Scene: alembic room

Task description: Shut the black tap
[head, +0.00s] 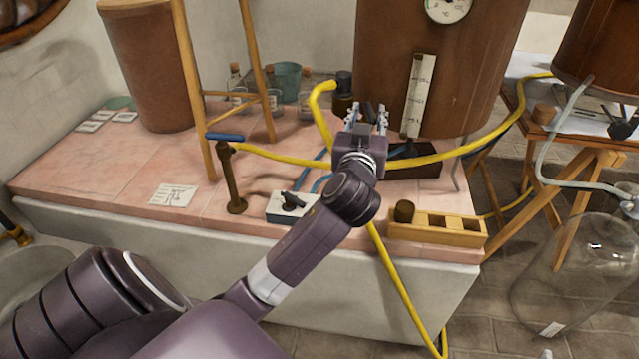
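My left gripper (367,115) reaches over the pink tiled bench to the front of the big copper-brown vessel (445,70). Its two fingers are spread apart. A small dark upright piece (368,111) shows between the fingertips, in front of the vessel's lower wall; it may be the black tap's handle, but the gripper hides the rest. I cannot tell whether the fingers touch it, or how far the tap is turned. My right gripper is not in view.
A yellow hose (460,152) runs behind my gripper and down the bench front. A brass post with a blue lever (225,137), a white box with a black knob (292,201) and a wooden rack (440,228) stand nearby. A glass jar (575,285) is at lower right.

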